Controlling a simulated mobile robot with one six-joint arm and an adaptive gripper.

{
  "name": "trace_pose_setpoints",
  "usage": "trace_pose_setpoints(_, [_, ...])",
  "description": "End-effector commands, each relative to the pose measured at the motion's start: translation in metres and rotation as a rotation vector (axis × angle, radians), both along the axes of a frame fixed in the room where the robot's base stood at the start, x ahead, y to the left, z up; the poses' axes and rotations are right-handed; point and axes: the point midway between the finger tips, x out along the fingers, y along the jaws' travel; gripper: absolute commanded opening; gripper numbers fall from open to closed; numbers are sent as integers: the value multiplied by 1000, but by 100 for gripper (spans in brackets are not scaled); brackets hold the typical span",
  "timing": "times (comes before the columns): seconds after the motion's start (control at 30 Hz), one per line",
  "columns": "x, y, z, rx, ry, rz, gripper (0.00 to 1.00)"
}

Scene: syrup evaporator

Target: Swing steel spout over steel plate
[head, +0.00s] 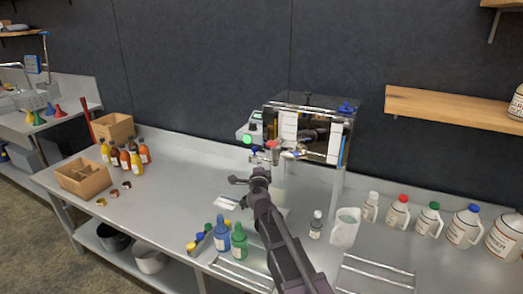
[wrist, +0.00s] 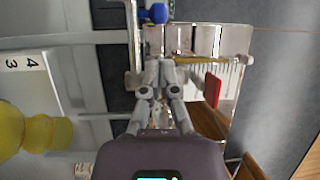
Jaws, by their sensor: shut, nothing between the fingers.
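My gripper (head: 262,172) is shut and empty in front of the boxy steel evaporator (head: 335,150) in the head view. In the wrist view my gripper (wrist: 163,68) has its fingers together, close to a steel bar (wrist: 132,55) beside a blue knob (wrist: 152,13). This bar may be the steel spout; I cannot tell whether the fingers touch it. In the head view the spout is too small to single out among the small fittings at the evaporator's front. A pale flat piece (head: 227,203) lies on the bench left of my arm; I cannot tell whether it is the steel plate.
Green (head: 239,242) and blue (head: 222,235) bottles stand close left of my arm. A wooden shelf (head: 450,108) juts from the wall. The bench (head: 165,205) is clear at left centre.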

Motion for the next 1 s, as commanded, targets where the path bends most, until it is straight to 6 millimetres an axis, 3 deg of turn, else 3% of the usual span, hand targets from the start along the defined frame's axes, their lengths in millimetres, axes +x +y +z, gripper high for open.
trace_pose_setpoints(0.37, [20,-2,1,-1,0,-4,0])
trace_pose_setpoints(0.8, [78,2,5,-2,0,-4,0])
trace_pose_setpoints(1.0, [96,3,6,-2,-1,-5,0])
